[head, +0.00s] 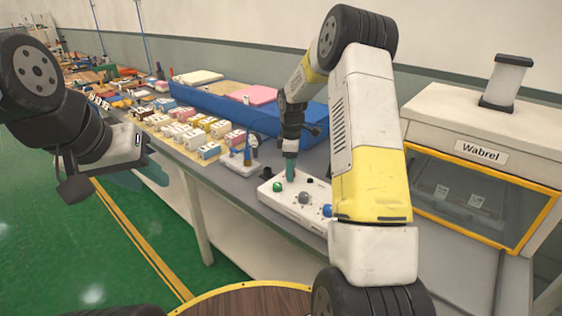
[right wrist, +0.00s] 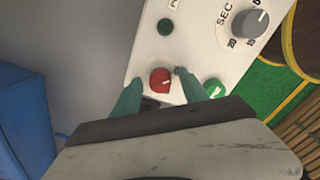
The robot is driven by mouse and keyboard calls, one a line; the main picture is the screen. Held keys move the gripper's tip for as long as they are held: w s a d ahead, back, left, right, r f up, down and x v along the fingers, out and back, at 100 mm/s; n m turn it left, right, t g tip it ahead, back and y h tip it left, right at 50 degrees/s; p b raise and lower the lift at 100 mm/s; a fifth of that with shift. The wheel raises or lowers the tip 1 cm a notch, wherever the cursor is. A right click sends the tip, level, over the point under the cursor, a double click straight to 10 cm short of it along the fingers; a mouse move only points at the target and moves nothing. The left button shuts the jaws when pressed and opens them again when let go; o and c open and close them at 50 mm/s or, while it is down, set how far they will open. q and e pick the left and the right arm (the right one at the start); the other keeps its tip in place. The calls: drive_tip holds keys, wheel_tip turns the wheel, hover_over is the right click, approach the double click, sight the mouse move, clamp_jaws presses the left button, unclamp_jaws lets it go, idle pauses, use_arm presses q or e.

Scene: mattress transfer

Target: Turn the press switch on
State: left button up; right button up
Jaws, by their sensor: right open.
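A white control box (head: 268,197) with several knobs and buttons sits on the grey bench in the head view. The right wrist view shows its panel (right wrist: 195,50), with a red knob (right wrist: 160,79), a green button (right wrist: 214,88), a dark green round part (right wrist: 165,27) and a grey dial (right wrist: 250,21) marked SEC. My right gripper (head: 290,170) is above the box, pointing down. In the right wrist view its open teal fingers (right wrist: 160,95) appear either side of the red knob; contact cannot be told. My left gripper (head: 142,178) is away at the left, over the floor side; its opening is unclear.
A press machine labelled Wabrel (head: 480,153) with a yellow-framed window stands at the right. A blue tray (head: 235,108) with coloured pads lies behind the box. Several small blocks (head: 185,133) cover the bench to the left. The green floor (head: 100,260) is clear.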

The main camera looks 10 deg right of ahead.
clamp_jaws()
drive_tip(key=shift+m, duration=0.3)
drive_tip(key=m, duration=0.3)
drive_tip(key=shift+m, duration=0.3)
drive_tip(key=m, duration=0.4)
drive_tip(key=shift+a, duration=0.1)
drive_tip(key=m, duration=0.9)
drive_tip(key=shift+w+m, duration=0.1)
drive_tip(key=shift+m, duration=0.3)
